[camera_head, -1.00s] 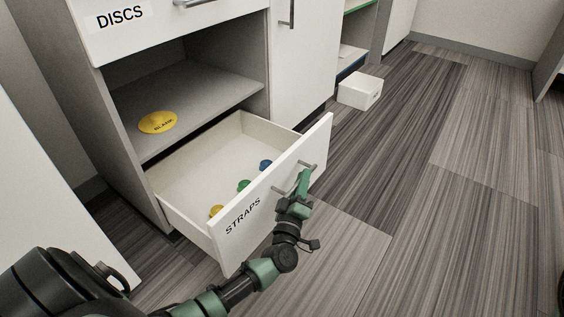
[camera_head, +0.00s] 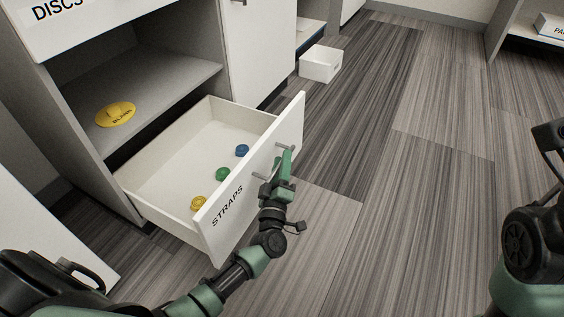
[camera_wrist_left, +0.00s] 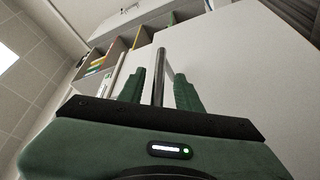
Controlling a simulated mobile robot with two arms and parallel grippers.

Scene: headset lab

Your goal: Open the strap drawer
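The strap drawer (camera_head: 225,212), white and labelled STRAPS, stands pulled well out of the cabinet. Its bar handle (camera_head: 258,177) is on the front panel, partly covered by my left gripper (camera_head: 286,162). In the left wrist view the dark handle bar (camera_wrist_left: 159,75) runs between the two green fingers of my left gripper (camera_wrist_left: 160,88). A narrow gap shows on each side of the bar, so the fingers are open around it. Blue (camera_head: 242,150), green (camera_head: 222,174) and yellow (camera_head: 198,202) round pieces lie inside the drawer.
A yellow BLANK disc (camera_head: 116,114) lies on the open shelf (camera_head: 165,100) above the drawer. A DISCS drawer (camera_head: 110,22) is above that. A white box (camera_head: 320,64) sits on the floor beyond. The striped floor (camera_head: 385,170) to the right is clear.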

